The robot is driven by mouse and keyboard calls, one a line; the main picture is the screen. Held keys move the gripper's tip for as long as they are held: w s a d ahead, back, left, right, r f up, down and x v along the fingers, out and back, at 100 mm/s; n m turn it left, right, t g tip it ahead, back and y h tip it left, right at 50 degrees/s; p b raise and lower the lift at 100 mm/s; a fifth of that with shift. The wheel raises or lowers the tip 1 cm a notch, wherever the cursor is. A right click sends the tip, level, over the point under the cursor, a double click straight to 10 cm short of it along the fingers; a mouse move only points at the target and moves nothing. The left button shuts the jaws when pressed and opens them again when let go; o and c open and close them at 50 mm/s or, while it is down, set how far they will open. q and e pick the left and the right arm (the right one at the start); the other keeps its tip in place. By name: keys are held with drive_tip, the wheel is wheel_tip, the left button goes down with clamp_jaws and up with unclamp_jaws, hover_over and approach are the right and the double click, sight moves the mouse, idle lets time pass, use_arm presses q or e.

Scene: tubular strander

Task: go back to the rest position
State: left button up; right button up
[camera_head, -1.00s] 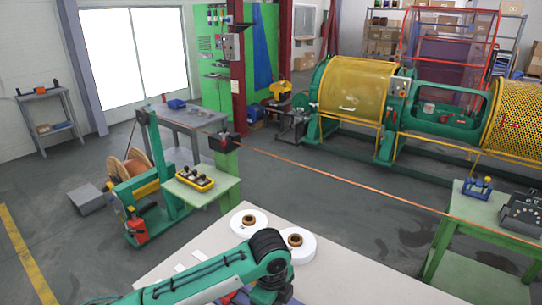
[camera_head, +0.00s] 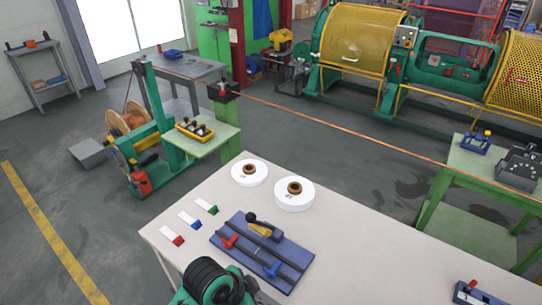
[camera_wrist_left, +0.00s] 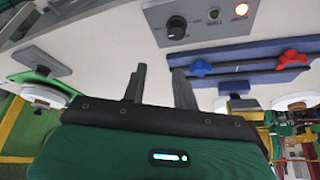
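My left arm comes in at the bottom of the head view, its green and black wrist just in front of the white table (camera_head: 350,245). The left gripper's fingertips do not show there. In the left wrist view the two dark fingers of my left gripper (camera_wrist_left: 158,88) stand apart with nothing between them, so it is open. My right gripper is in neither view.
Two white spools (camera_head: 293,197) (camera_head: 249,174) and several coloured tags (camera_head: 189,219) lie on the table. A grey control box (camera_wrist_left: 195,22) shows in the wrist view. A copper wire (camera_head: 340,135) runs behind the table.

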use_arm(q)
drive_tip(key=s+a+f+n+t+y, duration=0.1)
drive_tip(key=s+a+n+y, duration=0.1)
drive_tip(key=s+a+n, duration=0.55)
drive_tip(key=s+a+f+n+y, duration=0.25)
drive_tip(key=s+a, duration=0.25)
drive_tip(key=a, duration=0.6)
wheel_tip(320, 180, down, 30)
drive_tip(key=g, duration=0.1)
drive_tip(key=s+a+f, duration=0.2)
drive_tip(key=s+f, duration=0.8)
drive_tip(key=s+a+f+g+b, duration=0.1)
drive_tip(key=s+f, duration=0.9)
drive_tip(key=f, duration=0.1)
drive_tip(key=shift+a+f, duration=0.25)
drive_tip(key=shift+a, duration=0.15)
drive_tip(key=shift+w, duration=0.1)
